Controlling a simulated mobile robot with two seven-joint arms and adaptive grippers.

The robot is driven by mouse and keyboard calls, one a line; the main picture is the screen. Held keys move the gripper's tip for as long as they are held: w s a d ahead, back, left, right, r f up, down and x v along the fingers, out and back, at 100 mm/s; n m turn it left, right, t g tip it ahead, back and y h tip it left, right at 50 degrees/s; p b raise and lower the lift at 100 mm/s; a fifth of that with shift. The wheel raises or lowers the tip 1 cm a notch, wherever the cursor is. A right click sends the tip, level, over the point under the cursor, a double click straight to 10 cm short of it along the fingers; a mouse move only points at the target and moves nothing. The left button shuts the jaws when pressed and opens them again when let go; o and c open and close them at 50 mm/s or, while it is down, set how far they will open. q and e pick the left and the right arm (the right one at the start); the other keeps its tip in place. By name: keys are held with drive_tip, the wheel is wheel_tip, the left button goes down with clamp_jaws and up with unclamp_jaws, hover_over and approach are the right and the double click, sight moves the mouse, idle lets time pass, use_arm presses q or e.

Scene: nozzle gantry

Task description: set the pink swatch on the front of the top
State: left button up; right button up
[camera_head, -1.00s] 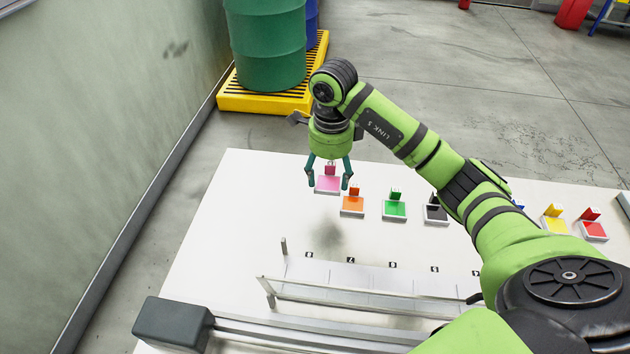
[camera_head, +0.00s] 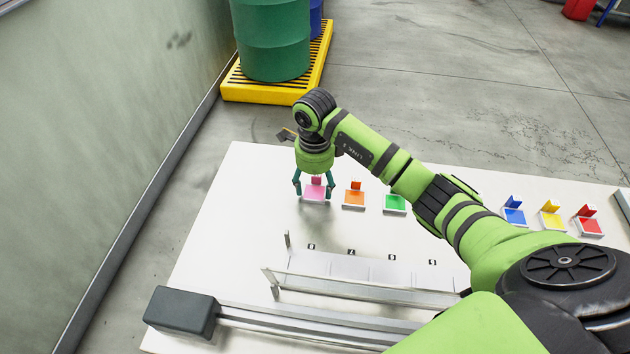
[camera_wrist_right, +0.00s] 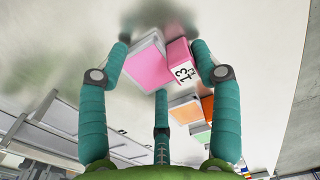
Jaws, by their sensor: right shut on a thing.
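The pink swatch (camera_head: 313,195) is a flat pink square in a pale tray with an upright pink tab. My right gripper (camera_head: 314,190) is shut on it. The gripper points down and holds the swatch a little above the white top (camera_head: 240,200), with a soft shadow below it. In the right wrist view the pink swatch (camera_wrist_right: 147,66) sits between the teal fingers, its tab with a printed mark toward the right finger. My left gripper is not in view.
Orange (camera_head: 354,199), green (camera_head: 395,203), blue (camera_head: 514,216), yellow (camera_head: 552,221) and red (camera_head: 590,226) swatches stand in a row to the right. A clear-walled rack (camera_head: 360,285) with numbered slots and a grey rail (camera_head: 300,325) lie nearer. The top's left part is bare.

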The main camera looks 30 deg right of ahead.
sight(315, 189)
drive_tip(key=o, duration=1.2)
drive_tip(key=shift+r, duration=0.45)
wheel_tip(315, 189, up, 7)
drive_tip(key=shift+f+b, duration=0.1)
drive_tip(key=shift+b, duration=0.95)
drive_tip(key=shift+s+r+p, duration=0.1)
drive_tip(key=shift+r+p, duration=0.2)
drive_tip(key=shift+r, duration=2)
